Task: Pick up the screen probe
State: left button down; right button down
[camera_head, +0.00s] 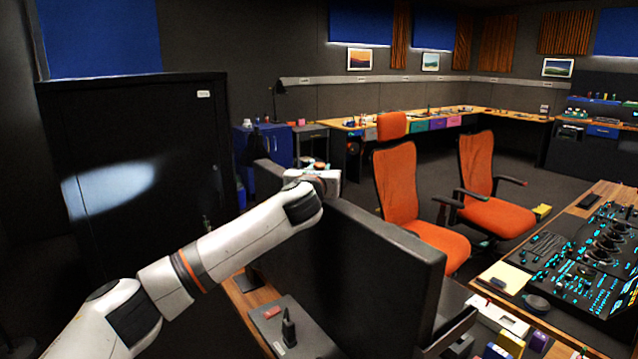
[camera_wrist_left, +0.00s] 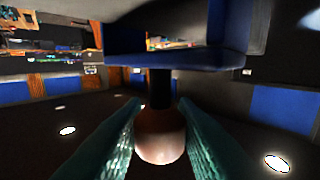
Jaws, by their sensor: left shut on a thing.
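The thing I take to be the screen probe (camera_wrist_left: 160,135) shows in the left wrist view as a pinkish-brown rounded body with a black stem (camera_wrist_left: 160,88). My left gripper (camera_wrist_left: 160,130) has its green-teal fingers shut on the rounded body, one on each side. The stem runs up to a dark bluish edge, and I cannot tell whether it touches it. In the head view my left arm reaches to the top of a large black screen (camera_head: 345,235), with the white gripper housing (camera_head: 318,178) at its upper edge. The fingertips and the probe are not clear there. My right gripper is not in view.
A grey pad (camera_head: 310,335) with a black upright item (camera_head: 288,328) lies on the desk before the screen. A lit control panel (camera_head: 590,255) stands at right. Orange chairs (camera_head: 398,185) are behind the screen. A black cabinet (camera_head: 140,150) stands at left.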

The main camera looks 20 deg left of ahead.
pick_arm(q)
notch_tip(320, 180, up, 18)
jog(key=p, duration=0.1)
jog(key=shift+r, duration=0.25)
dwell(0.5)
jog(key=shift+s, duration=0.1)
